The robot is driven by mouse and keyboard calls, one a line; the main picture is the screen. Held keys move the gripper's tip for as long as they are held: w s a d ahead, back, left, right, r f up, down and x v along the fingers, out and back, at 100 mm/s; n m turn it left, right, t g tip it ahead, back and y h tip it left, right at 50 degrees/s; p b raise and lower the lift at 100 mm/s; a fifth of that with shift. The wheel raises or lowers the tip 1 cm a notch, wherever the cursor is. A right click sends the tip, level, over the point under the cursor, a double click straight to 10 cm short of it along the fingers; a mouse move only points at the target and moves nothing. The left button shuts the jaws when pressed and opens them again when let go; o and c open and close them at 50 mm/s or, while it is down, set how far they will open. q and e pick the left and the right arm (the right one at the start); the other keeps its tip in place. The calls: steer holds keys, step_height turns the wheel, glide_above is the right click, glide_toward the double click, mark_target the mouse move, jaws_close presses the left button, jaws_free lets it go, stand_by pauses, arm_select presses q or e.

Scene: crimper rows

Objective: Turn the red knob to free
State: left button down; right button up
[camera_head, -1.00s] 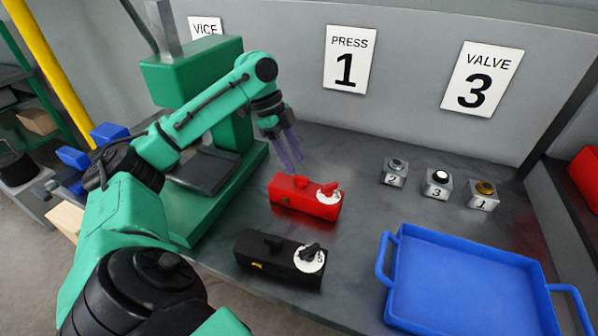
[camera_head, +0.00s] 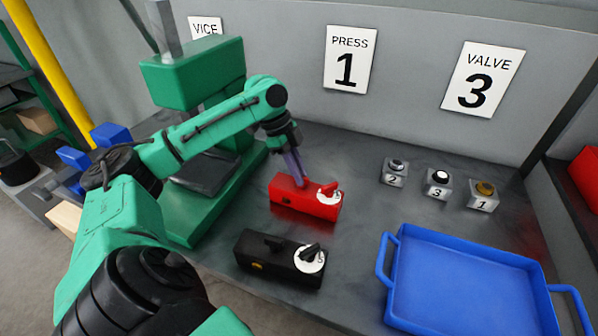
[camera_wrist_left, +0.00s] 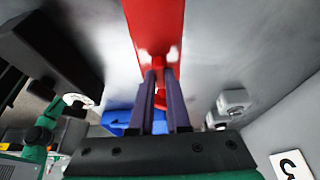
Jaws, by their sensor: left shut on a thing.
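The red knob (camera_head: 330,188) sits on a white dial at the right end of a red box (camera_head: 312,205) on the bench. My left gripper (camera_head: 302,180) reaches down onto the top of this box, left of the knob. It looks shut on the small raised red lug there, and its fingers largely hide the lug. The knob stands clear of the fingers in the head view. In the left wrist view, the red box (camera_wrist_left: 155,25) runs away above the fingers, with a red part between them. The dial's lettering is too small to read. My right gripper is not in view.
A black box (camera_head: 262,262) with a black knob stands in front of the red one. A blue tray (camera_head: 392,285) lies at the right. Several numbered buttons, including one marked 3 (camera_head: 437,190), stand behind it. A green press (camera_head: 190,75) stands at the left.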

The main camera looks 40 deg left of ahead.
arm_select(q)
steer(key=shift+n, duration=0.3)
steer(key=n+t+y+b, duration=0.1)
steer(key=n, duration=0.2)
steer(key=shift+s+n, duration=0.1)
steer(key=shift+n, duration=0.2)
steer(key=n+t, duration=0.1)
steer(key=n, duration=0.1)
steer(key=shift+d+r+n+y, duration=0.1)
steer(key=shift+n+y, duration=0.2)
steer(key=shift+n, duration=0.1)
steer(key=n+y+p, duration=0.1)
steer(key=n, duration=0.1)
steer(key=n+t+y+p, duration=0.1)
steer(key=n, duration=0.2)
steer(key=shift+d+r, duration=0.1)
steer(key=shift+d, duration=0.1)
steer(key=n+y+p, duration=0.1)
steer(key=n, duration=0.1)
steer(key=n+y+p, duration=0.1)
steer(key=n, duration=0.2)
steer(key=shift+d+n, duration=0.1)
steer(key=shift+n, duration=0.2)
steer(key=c, duration=0.9)
jaws_free()
steer(key=shift+s, duration=0.1)
